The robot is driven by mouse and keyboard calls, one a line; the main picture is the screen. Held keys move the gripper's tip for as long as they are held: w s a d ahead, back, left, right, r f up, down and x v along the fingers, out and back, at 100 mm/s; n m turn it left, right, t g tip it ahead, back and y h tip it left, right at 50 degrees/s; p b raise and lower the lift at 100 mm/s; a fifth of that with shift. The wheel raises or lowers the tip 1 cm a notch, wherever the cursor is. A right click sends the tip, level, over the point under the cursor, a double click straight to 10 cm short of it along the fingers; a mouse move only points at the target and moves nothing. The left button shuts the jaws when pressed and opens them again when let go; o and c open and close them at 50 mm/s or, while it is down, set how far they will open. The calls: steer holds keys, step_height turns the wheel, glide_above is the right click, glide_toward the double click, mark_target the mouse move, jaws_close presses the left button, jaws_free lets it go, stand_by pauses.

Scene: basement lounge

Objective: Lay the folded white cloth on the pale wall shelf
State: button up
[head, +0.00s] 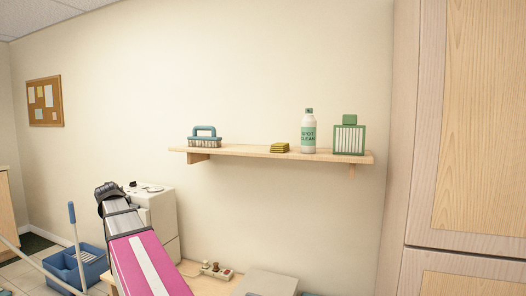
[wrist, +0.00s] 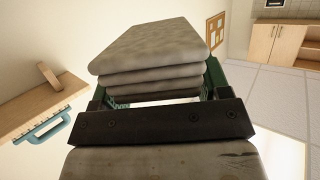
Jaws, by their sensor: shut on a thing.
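The folded white cloth (wrist: 150,50) shows in the wrist view as a thick stack of layers, greyish in the shade. My gripper (wrist: 158,88) is shut on it, with a green finger at each side of the stack. Neither the cloth nor my gripper can be made out in the head view. The pale wall shelf (head: 235,151) runs along the wall in the head view. Its end also shows at the left of the wrist view (wrist: 30,105), apart from the cloth, with the picture seemingly upside down.
A teal-handled brush (head: 204,138) stands at the shelf's left end. Bare shelf lies between brush and sponges. A tall cabinet (head: 470,120) stands to the right.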

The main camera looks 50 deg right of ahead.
steer(key=s+d+r+m+g+h, duration=0.25)
steer(key=d+r, duration=0.55)
steer(key=d, duration=0.5)
steer(key=s+d+r+m+g+h, duration=0.2)
steer(key=s+d+r+m+h, duration=0.15)
steer(key=d+r, duration=0.7)
steer(key=s+d+r+m+g+h, duration=0.2)
steer(key=s+d+r+m+g, duration=0.35)
steer(key=s+d, duration=0.4)
steer(key=s+d+r+m+g+h, duration=0.35)
steer(key=s+d+r, duration=0.25)
steer(key=d, duration=0.7)
steer(key=shift+g+y, duration=0.35)
steer(key=s+d+f, duration=0.1)
steer(key=d+f, duration=0.1)
steer(key=d, duration=0.1)
steer(key=s+d+f, duration=0.1)
steer(key=d+f, duration=0.1)
steer(key=d, duration=0.2)
steer(key=s+d+f, duration=0.1)
steer(key=d+f, duration=0.2)
steer(key=d, duration=0.1)
steer(key=shift+s+d, duration=0.1)
steer(key=shift+s, duration=0.15)
steer(key=shift+f, duration=1.9)
steer(key=shift+f, duration=0.1)
steer(key=o, duration=0.9)
